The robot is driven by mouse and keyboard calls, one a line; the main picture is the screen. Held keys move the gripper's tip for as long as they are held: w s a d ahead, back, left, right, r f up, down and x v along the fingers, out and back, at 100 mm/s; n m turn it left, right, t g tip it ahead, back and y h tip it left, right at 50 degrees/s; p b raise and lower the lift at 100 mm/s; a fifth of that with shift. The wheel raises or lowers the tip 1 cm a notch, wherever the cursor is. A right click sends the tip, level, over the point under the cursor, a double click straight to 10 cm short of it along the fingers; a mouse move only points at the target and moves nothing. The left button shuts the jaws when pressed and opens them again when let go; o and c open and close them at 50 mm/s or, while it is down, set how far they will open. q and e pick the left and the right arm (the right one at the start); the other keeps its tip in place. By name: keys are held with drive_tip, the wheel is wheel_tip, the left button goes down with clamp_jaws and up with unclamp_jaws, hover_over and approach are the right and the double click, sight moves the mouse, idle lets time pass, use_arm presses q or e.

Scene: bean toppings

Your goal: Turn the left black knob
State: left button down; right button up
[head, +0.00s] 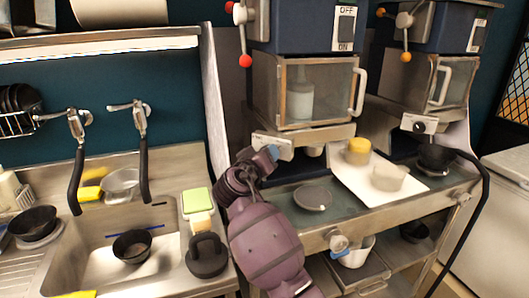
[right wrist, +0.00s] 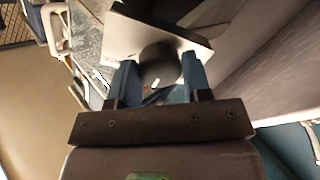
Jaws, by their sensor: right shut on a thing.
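The left black knob (right wrist: 158,62) sits on a white plate (right wrist: 115,38) in the right wrist view. My right gripper (right wrist: 160,78) is shut on it, with a blue finger on each side. In the head view my right gripper (head: 270,153) is at the white plate (head: 287,148) below the left machine's glass-fronted box (head: 305,90). The left knob is hidden behind my gripper there. The right black knob (head: 420,127) is in plain view on the right machine, apart from my gripper. My left gripper is not in view.
Below the machines are a round grey lid (head: 312,198) and a white tray (head: 352,186) holding a yellow-topped container (head: 357,151) and a pale cup (head: 388,177). A black bowl (head: 436,158) stands at the right. A sink (head: 105,258) with black-handled taps is at the left.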

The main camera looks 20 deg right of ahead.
use_arm(q)
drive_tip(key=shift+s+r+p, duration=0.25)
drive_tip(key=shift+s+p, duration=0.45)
drive_tip(key=shift+p, duration=0.25)
use_arm(e)
drive_tip(key=n, duration=0.8)
drive_tip(key=shift+r+n, duration=0.15)
drive_tip(key=shift+n, duration=0.25)
drive_tip(key=o, duration=0.9)
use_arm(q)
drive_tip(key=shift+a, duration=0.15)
